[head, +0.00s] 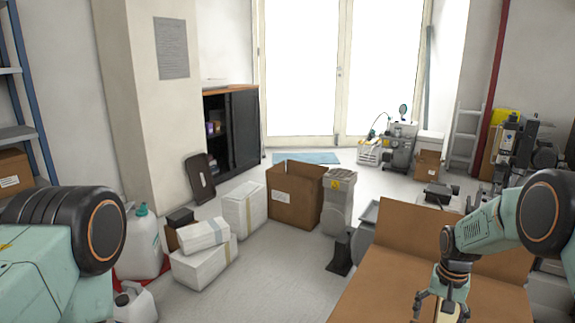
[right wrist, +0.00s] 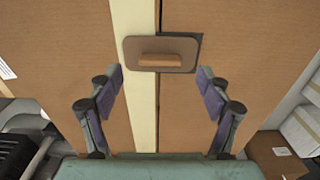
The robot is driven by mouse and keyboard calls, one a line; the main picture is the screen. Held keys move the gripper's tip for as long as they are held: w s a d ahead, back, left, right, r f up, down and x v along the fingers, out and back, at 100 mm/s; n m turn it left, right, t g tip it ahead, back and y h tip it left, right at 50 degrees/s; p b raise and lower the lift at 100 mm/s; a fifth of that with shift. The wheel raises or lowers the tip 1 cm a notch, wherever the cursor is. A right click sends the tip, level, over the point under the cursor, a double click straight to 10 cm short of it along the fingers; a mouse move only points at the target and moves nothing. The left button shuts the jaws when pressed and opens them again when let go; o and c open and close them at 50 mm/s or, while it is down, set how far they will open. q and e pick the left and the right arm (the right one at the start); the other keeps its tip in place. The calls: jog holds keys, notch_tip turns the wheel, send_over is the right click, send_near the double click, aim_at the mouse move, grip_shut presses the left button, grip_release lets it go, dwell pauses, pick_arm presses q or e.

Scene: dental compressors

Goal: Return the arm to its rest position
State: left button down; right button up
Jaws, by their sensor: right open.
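My right arm (head: 490,230) reaches in from the right in the head view, bent at the elbow with its gripper (head: 441,302) pointing down over a large cardboard box (head: 385,290). In the right wrist view the gripper (right wrist: 160,82) is open, its two purple-padded fingers apart with nothing between them. Beyond the fingertips a flat brown plate with a wooden handle (right wrist: 160,54) lies on the taped box top. My left arm (head: 60,250) shows only in part at the lower left; its gripper is out of view.
White cartons (head: 204,262), an open cardboard box (head: 295,205) and a grey bin (head: 339,205) stand on the floor ahead. A white jug (head: 142,245) is near my left arm. A dark cabinet (head: 240,130) stands behind. Some floor in the middle is clear.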

notch_tip(320, 180, up, 3)
jog(key=shift+w+f+p, duration=0.1)
jog(key=shift+f+p, duration=0.05)
jog(key=shift+p, duration=0.9)
jog(key=shift+r+p, duration=0.85)
jog(key=shift+r, duration=0.25)
jog(key=shift+f, duration=0.15)
